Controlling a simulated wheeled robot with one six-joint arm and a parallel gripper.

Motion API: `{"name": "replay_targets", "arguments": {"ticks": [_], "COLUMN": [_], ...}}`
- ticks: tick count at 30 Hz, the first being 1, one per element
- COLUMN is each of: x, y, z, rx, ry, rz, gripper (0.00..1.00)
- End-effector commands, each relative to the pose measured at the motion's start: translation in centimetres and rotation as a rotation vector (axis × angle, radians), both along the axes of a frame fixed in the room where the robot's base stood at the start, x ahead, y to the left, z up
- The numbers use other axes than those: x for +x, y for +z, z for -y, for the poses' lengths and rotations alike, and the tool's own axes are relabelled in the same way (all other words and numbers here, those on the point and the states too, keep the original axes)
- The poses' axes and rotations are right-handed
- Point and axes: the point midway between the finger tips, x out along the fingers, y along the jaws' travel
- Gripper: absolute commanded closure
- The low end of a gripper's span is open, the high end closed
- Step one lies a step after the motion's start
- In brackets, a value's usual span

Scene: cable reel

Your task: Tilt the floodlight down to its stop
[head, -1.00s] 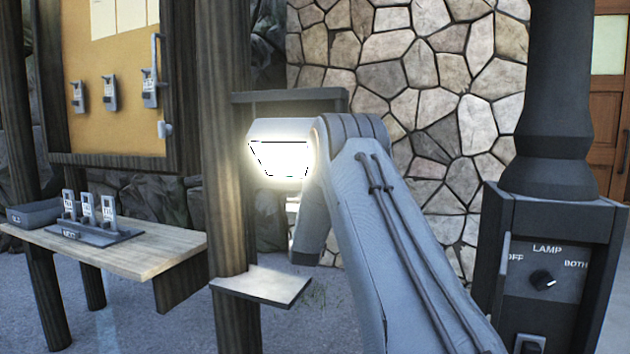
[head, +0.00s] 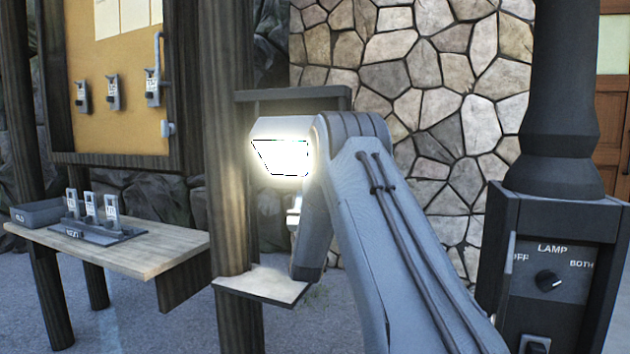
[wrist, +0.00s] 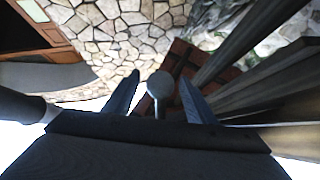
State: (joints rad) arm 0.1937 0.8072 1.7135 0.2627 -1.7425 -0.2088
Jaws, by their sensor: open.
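The floodlight (head: 284,157) glows white under a dark bracket on the wooden post in the head view. Its grey housing shows above the lit face, and my arm covers its right side. A small pale part (head: 294,215) shows below it beside my arm; I cannot tell what it belongs to. In the wrist view my gripper (wrist: 160,76) is open, its two dark fingers apart. A grey round-ended bar (wrist: 160,86) shows between the fingers, with gaps on both sides. I cannot tell whether it is the floodlight's handle. My gripper is hidden in the head view.
A small shelf (head: 262,285) juts from the post below the floodlight. A wooden bench (head: 150,250) with tagged items stands left, under a notice board (head: 125,125). A lamp control box (head: 550,265) stands on the right. A stone wall (head: 420,90) is behind.

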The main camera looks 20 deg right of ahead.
Motion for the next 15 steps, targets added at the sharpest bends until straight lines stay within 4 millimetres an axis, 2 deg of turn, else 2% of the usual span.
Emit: {"name": "replay_targets", "arguments": {"ticks": [6,15], "x": [-1.6,-1.9], "y": [-1.8,-2.1], "z": [-1.1,-1.2], "rx": [-0.001,-0.001], "ry": [0.001,0.001], "rz": [0.000,0.000], "gripper": [0.50,0.50]}}
